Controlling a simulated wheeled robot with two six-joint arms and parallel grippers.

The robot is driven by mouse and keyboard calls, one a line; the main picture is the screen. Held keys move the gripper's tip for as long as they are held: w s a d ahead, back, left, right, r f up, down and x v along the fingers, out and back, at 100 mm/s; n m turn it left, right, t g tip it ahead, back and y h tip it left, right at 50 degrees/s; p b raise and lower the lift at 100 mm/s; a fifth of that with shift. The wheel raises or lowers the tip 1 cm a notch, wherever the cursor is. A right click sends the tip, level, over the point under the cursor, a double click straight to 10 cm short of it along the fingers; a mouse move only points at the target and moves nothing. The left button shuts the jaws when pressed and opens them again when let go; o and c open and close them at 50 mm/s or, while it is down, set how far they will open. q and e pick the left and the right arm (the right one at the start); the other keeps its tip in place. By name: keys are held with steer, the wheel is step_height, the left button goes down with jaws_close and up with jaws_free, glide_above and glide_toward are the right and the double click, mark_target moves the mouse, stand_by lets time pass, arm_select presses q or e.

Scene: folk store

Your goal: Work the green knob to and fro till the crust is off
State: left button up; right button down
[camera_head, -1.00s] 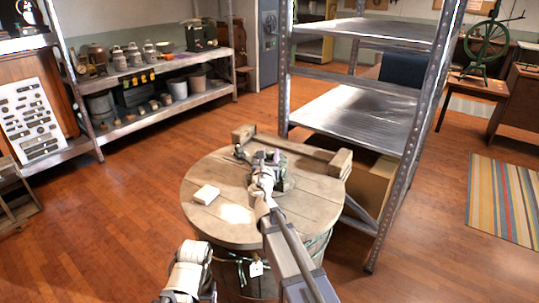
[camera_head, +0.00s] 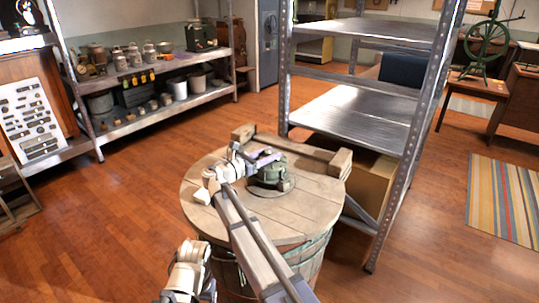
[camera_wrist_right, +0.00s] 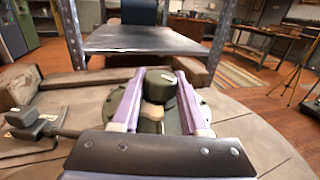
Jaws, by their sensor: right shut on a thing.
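A dark green valve-like fitting (camera_head: 272,175) sits on the round wooden barrel top (camera_head: 285,215). Its green knob (camera_wrist_right: 158,88) shows in the right wrist view, between the two pale purple fingers of my right gripper (camera_wrist_right: 160,80). My right gripper also shows in the head view (camera_head: 268,158), reaching the fitting from the left, shut on the knob. A tan patch shows on the fitting just below the knob; I cannot tell whether it is crust. My left arm's end shows at the bottom of the head view, but its fingers do not show.
A wooden beam (camera_head: 300,150) runs behind the fitting. A metal shelf rack (camera_head: 358,115) stands close behind and right. Open floor lies left.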

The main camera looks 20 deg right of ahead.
steer(key=shift+m+g+h, duration=0.3)
steer(key=shift+m+g, duration=0.2)
steer(key=shift+g, duration=0.3)
steer(key=shift+c, duration=2.1)
jaws_free()
steer(key=v, duration=0.7)
steer(key=shift+a, duration=0.4)
steer(key=shift+s, duration=0.1)
